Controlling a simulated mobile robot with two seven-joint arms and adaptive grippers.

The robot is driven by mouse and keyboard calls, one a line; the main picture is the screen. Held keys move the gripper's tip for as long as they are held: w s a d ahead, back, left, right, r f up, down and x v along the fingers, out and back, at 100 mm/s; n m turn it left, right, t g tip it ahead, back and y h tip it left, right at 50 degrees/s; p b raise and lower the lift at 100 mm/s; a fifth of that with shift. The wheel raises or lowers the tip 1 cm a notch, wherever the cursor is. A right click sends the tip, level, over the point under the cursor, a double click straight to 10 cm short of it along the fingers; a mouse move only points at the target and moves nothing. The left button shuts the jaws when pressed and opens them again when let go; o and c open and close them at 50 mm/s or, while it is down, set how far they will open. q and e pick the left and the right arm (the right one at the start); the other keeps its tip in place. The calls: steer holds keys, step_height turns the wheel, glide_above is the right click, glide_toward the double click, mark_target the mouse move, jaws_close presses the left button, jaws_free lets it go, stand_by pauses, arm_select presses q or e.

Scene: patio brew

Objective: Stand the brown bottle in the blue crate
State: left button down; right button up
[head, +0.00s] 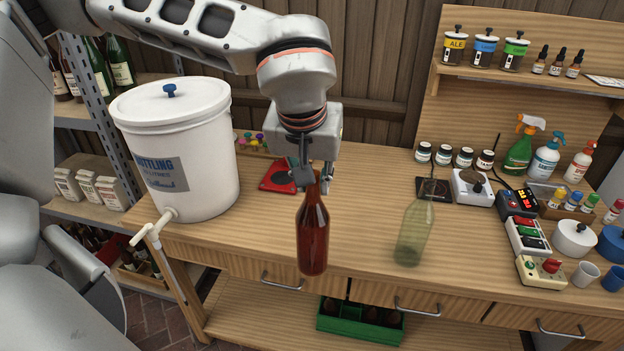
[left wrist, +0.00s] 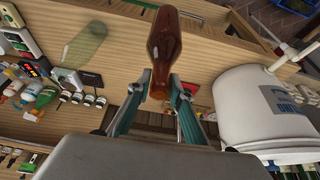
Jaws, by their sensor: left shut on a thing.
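The brown bottle (head: 313,238) hangs upright from my left gripper (head: 312,180), near the front edge of the wooden workbench. The gripper is shut on its neck. In the left wrist view the fingers (left wrist: 158,92) close on the neck from both sides, and the bottle (left wrist: 163,45) extends away from them. I cannot tell the exact gap between its base and the bench. My right gripper is not in view.
A white bottling bucket (head: 205,150) with a spigot stands to the left. A pale green bottle (head: 413,232) stands to the right. A green crate (head: 340,327) with bottles is on the shelf below. Jars, spray bottles and devices crowd the bench's right side.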

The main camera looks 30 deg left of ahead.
arm_select(q)
steer(key=s+f+m, duration=0.1)
steer(key=s+f, duration=0.1)
steer(key=f, duration=1.2)
steer(key=s+f+m+h, duration=0.1)
steer(key=s+f+m, duration=0.1)
steer(key=f, duration=1.2)
steer(key=shift+s, duration=0.4)
steer(key=shift+a, duration=0.15)
